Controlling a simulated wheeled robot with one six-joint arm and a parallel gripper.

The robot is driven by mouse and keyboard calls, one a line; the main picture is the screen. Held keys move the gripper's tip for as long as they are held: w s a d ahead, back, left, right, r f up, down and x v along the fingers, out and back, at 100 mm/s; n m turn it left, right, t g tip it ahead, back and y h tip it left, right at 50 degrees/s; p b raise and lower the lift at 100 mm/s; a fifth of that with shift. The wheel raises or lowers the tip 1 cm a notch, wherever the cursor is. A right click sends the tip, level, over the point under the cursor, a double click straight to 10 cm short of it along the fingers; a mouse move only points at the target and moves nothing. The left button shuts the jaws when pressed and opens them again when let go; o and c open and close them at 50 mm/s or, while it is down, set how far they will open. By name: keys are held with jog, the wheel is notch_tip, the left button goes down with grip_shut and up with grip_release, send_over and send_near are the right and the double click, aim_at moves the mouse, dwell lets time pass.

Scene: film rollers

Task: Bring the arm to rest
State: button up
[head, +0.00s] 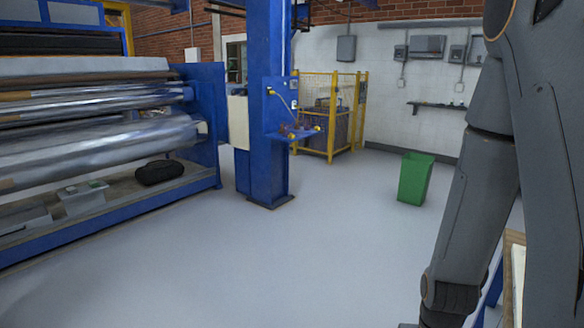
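My own grey arm fills the right side of the head view, hanging down from the top right corner to the bottom edge. A joint shows low in the picture, and the arm runs on past the bottom edge. My gripper is not in the picture, so whether it is open or holds anything is hidden.
A film roller machine (95,150) stands at the left. A blue column (265,120) with a small shelf (293,133) stands mid-view. A yellow cage (330,115) and a green bin (416,178) are behind. A table edge (513,265) lies beside my arm. The middle floor is clear.

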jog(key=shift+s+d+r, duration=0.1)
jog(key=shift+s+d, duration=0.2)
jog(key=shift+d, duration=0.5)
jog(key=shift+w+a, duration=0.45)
